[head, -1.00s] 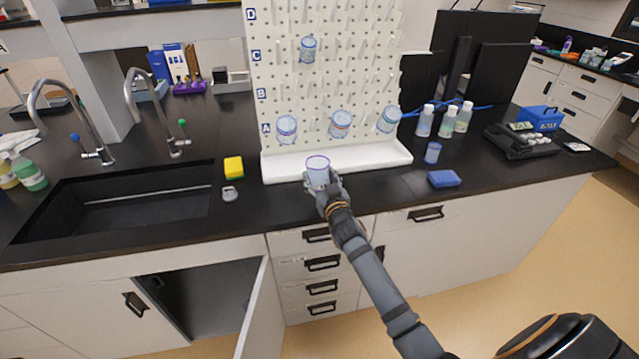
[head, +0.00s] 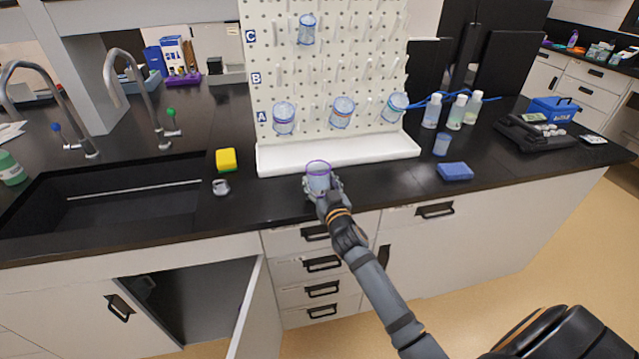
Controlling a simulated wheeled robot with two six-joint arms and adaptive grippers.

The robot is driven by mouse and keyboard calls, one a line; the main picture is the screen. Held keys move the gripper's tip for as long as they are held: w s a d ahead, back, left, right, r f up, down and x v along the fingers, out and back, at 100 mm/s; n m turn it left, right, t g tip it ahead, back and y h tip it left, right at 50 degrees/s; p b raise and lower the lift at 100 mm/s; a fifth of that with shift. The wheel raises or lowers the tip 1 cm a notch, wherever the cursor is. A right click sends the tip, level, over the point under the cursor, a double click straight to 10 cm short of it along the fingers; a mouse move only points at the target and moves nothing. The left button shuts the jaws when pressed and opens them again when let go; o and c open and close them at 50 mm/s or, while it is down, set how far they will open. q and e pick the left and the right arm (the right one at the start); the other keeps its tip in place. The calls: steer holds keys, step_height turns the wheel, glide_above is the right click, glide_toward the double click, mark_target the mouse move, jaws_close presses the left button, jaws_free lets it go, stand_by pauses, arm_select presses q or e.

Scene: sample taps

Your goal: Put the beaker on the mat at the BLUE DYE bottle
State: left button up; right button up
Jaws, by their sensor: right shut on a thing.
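My right gripper (head: 325,193) is shut on a clear beaker (head: 318,176) with a purple rim. It holds the beaker upright in front of the pegboard's white tray, by the counter's front edge. Whether the beaker touches the counter cannot be told. Several white-capped bottles stand right of the pegboard, including a left one (head: 432,111), a middle one (head: 457,112) and a right one (head: 473,107). A green bottle (head: 11,168) stands at the far left. Labels are too small to read, so I cannot tell which is BLUE DYE. I cannot make out a mat. My left gripper is out of view.
Other beakers hang on the pegboard (head: 290,75). A small blue cup (head: 441,144) and a blue sponge (head: 455,171) are at right. A yellow sponge (head: 226,159) lies beside the sink (head: 120,205) with two taps. A cabinet door (head: 250,310) stands open below.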

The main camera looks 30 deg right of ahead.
steer(key=shift+f, duration=0.15)
steer(key=o, duration=1.4)
steer(key=shift+w, duration=0.15)
steer(key=shift+c, duration=0.2)
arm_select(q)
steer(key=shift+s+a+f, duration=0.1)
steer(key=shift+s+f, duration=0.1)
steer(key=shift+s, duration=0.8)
arm_select(e)
steer(key=shift+r, duration=0.3)
arm_select(q)
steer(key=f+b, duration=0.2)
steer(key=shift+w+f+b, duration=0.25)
steer(key=shift+b, duration=0.05)
arm_select(e)
steer(key=s+a, duration=0.1)
steer(key=s, duration=1.1)
steer(key=shift+a, duration=0.4)
steer(key=shift+f, duration=0.15)
